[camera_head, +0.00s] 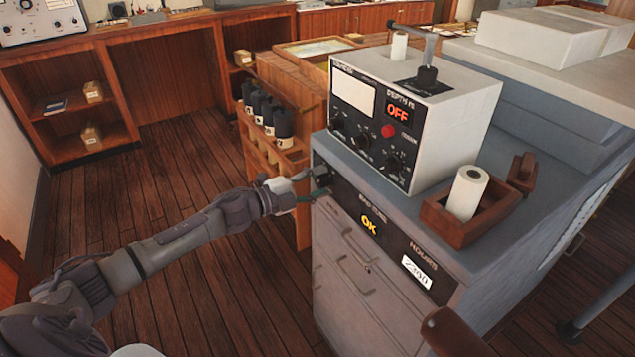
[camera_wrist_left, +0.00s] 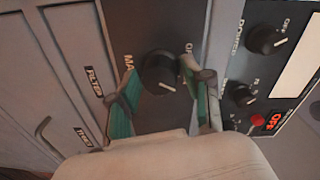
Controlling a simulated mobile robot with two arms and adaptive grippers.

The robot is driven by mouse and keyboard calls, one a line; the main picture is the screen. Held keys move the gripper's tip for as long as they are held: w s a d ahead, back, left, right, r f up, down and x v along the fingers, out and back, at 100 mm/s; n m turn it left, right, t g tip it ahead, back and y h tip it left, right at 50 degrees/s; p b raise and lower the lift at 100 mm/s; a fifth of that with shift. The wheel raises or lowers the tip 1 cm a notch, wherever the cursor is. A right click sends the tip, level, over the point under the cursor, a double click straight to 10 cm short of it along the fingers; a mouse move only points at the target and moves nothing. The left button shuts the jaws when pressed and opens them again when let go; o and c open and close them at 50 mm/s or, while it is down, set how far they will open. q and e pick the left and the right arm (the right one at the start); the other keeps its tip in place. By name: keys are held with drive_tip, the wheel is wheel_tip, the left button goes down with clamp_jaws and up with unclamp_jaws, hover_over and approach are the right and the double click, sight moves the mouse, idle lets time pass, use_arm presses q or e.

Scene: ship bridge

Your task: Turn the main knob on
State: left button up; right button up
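The main knob (camera_wrist_left: 160,72) is a round black knob with a white pointer line, on a dark panel (camera_wrist_left: 150,118) with partly hidden white lettering. In the wrist view the pointer slants to the lower right. My left gripper (camera_wrist_left: 160,85) has its green-padded fingers apart, one on each side of the knob. I cannot tell whether the pads touch it. In the head view my left gripper (camera_head: 312,186) is at the left end of the cabinet's front panel and hides the knob. My right gripper is not in view.
The grey cabinet (camera_head: 340,255) has drawer handles below the panel, which shows a yellow OK (camera_head: 369,225). A white instrument box (camera_head: 455,125) with a red OFF display (camera_head: 397,113) stands on top. A wooden rack (camera_head: 285,150) stands close behind my left gripper. Open floor lies left.

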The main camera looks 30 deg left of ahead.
use_arm(q)
drive_tip(key=shift+o, duration=0.4)
drive_tip(key=v, duration=1.2)
drive_tip(key=shift+r, duration=0.1)
